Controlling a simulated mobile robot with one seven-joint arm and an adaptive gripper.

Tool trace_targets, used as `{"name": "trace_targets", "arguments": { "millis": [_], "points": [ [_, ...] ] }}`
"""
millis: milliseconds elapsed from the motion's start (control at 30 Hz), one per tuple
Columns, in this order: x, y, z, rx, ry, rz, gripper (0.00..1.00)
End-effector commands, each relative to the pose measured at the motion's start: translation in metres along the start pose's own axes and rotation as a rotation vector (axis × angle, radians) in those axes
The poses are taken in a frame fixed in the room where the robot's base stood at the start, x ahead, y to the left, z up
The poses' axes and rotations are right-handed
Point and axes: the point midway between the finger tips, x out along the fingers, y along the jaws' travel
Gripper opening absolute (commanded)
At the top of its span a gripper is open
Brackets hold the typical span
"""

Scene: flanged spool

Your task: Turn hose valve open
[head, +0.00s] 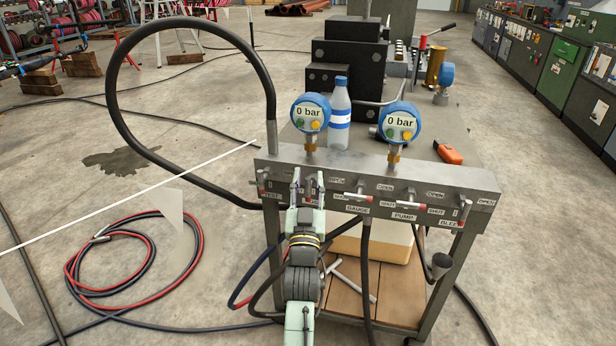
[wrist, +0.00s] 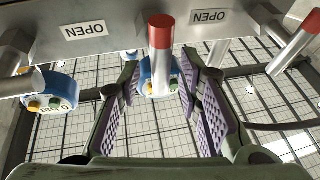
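The manifold block (head: 440,187) carries a row of lever valves with OPEN and SHUT labels. My gripper (head: 309,184) is at its left part, in front of a lever with a red tip (wrist: 160,32); its name label is hidden in the head view, so I cannot confirm that it is the hose valve. In the wrist view this lever stands between the two purple-padded fingers of my gripper (wrist: 163,88). The fingers are apart, with visible gaps beside the lever. OPEN labels (wrist: 86,31) show on both sides of it.
The GAUGE valve lever (head: 357,197) is just right of my gripper. Another lever (head: 262,184) is close on its left. Two gauges (head: 310,113) (head: 399,122) reading 0 bar stand above. A black hose (head: 125,110) loops from the block's left end. A bottle (head: 340,115) stands behind.

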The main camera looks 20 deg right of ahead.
Motion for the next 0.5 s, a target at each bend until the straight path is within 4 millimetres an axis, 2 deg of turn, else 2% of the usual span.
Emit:
{"name": "trace_targets", "arguments": {
  "millis": [267,500],
  "points": [
    [0.0018,-0.0004,0.0005,0.001,0.000,-0.001,0.33],
    [0.0017,-0.0005,0.0004,0.001,0.000,-0.001,0.18]
  ]
}}
